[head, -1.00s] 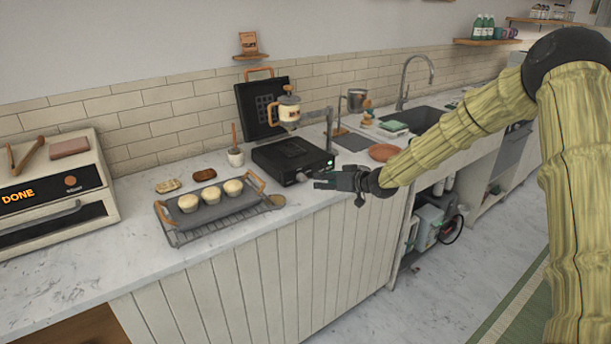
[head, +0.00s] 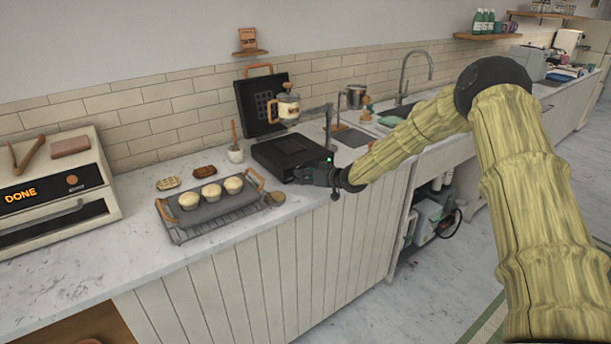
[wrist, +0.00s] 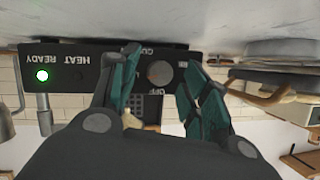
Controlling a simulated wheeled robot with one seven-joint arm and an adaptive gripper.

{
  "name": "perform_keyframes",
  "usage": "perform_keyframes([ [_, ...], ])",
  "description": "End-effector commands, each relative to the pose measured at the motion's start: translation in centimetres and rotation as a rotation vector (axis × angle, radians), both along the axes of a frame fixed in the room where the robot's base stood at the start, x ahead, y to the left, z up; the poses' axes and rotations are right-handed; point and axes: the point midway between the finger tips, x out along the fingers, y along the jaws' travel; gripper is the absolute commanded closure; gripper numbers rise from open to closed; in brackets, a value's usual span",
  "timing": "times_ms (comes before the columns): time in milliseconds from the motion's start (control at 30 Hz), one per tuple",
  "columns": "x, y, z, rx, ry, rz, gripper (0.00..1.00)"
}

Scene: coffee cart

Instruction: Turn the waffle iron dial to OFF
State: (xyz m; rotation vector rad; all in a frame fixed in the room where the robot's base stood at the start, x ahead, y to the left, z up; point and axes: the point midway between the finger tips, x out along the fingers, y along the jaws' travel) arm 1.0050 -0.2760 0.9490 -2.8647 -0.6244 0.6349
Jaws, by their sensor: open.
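The black waffle iron (head: 281,152) stands on the counter with its lid (head: 260,104) raised. Its front panel (wrist: 75,72) appears upside down in the wrist view, with the words READY, HEAT and OFF readable. A green light (wrist: 42,76) glows by READY. The round grey dial (wrist: 160,73) sits on the panel, with OFF printed just below it in this picture. The dial's pointer is too small to read. My gripper (wrist: 158,62) is open, its two teal fingers on either side of the dial. I cannot tell whether they touch it. In the head view my gripper (head: 312,175) hides the dial.
A rack with a grey tray (head: 218,211) holding several muffins stands left of the iron. A small white pot (head: 235,155) and a dispenser (head: 288,105) are close to the iron. The oven (head: 55,190) reads DONE. The counter's front strip is clear.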

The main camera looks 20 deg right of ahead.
Motion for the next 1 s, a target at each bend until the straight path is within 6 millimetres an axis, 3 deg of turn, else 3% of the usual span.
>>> perform_keyframes([
  [433,0.52,0.25,-0.31,0.000,0.001,0.000,0.53],
  [700,0.51,0.25,-0.31,0.000,0.001,0.000,0.99],
  [1000,0.50,0.25,-0.32,-0.003,0.000,-0.001,0.98],
])
